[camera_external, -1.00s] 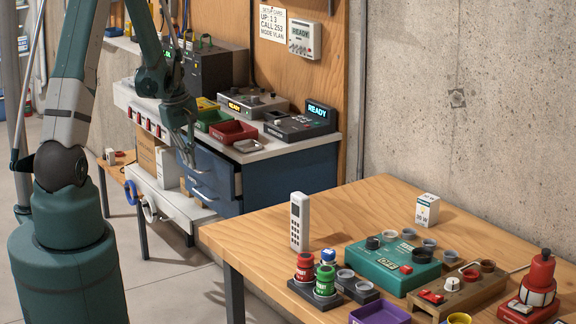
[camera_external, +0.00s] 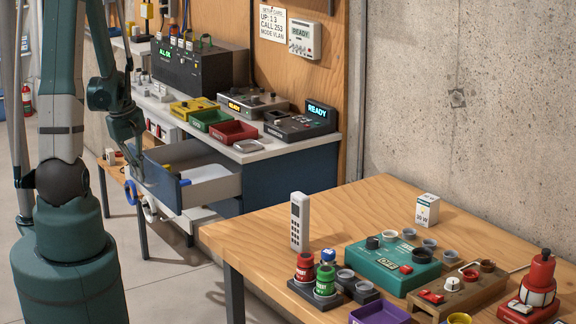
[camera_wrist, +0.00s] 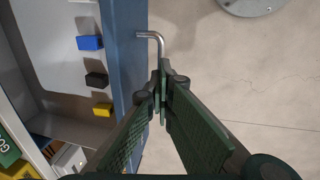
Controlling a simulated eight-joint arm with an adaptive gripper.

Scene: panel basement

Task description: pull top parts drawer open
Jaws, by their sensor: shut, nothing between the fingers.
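The top parts drawer (camera_external: 208,190) is pulled well out of the blue cabinet (camera_external: 290,185), and its inside shows. In the wrist view its blue front (camera_wrist: 122,60) runs down the left of centre, with a bent metal handle (camera_wrist: 148,35) on it. My gripper (camera_external: 138,178) is in front of the drawer front. In the wrist view the fingertips (camera_wrist: 163,82) are together at the handle, with nothing gripped between them. The fingers overlap part of the handle, so whether they touch it cannot be told.
The drawer holds a blue block (camera_wrist: 90,43), a black block (camera_wrist: 96,80) and a yellow block (camera_wrist: 102,110). A wooden table (camera_external: 350,205) with devices stands at the right. Floor is clear before the drawer.

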